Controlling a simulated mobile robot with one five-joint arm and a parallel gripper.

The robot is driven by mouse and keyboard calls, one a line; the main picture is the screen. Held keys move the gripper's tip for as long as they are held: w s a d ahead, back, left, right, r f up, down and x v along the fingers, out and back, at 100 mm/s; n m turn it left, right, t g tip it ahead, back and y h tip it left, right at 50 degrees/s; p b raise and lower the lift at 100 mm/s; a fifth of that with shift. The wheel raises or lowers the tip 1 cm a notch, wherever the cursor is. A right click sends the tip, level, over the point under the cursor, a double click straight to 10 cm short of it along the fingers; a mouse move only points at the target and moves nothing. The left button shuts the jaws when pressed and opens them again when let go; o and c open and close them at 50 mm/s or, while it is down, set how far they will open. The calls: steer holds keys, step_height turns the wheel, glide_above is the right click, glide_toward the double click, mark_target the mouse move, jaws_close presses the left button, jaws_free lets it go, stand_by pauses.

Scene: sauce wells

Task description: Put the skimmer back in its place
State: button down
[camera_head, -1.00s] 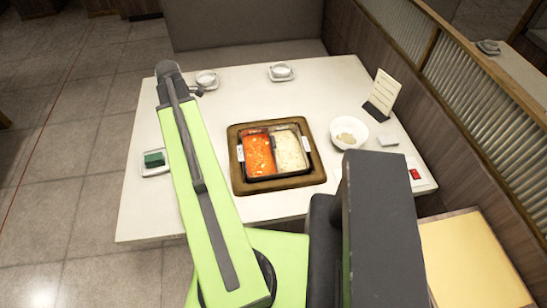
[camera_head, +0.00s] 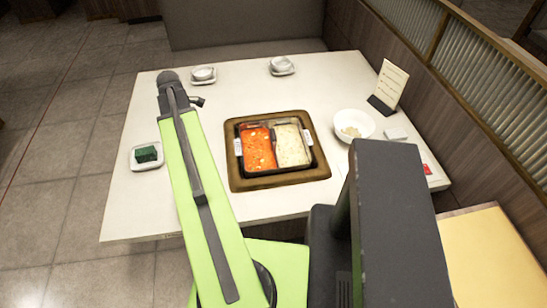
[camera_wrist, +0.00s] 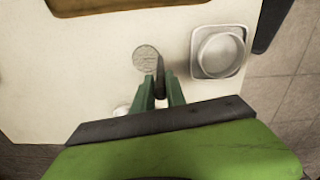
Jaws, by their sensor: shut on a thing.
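My gripper (camera_wrist: 160,92) is shut on the dark handle of the skimmer (camera_wrist: 147,58), whose round pale mesh head shows just beyond the fingertips in the wrist view. The head appears over the white table; whether it touches it I cannot tell. In the head view my gripper (camera_head: 196,101) is over the table's left part, left of the pot, and the skimmer is not clear there. The divided pot (camera_head: 276,148) holds red broth on the left and pale broth on the right, set in a brown wooden frame (camera_head: 240,183).
A white bowl on a square saucer (camera_wrist: 196,70) is close to the right of my gripper. A dish with a green block (camera_head: 147,155) is at the left edge. A bowl (camera_head: 353,124), a menu stand (camera_head: 390,84) and a wall are at the right. The table's front strip is clear.

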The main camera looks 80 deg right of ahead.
steer(key=shift+f+b, duration=0.35)
steer(key=shift+f, duration=0.45)
steer(key=shift+f+b, duration=0.3)
steer(key=shift+c, duration=2.4)
jaws_free()
steer(key=shift+r, duration=0.15)
step_height(320, 180, up, 11)
steer(key=p, duration=1.1)
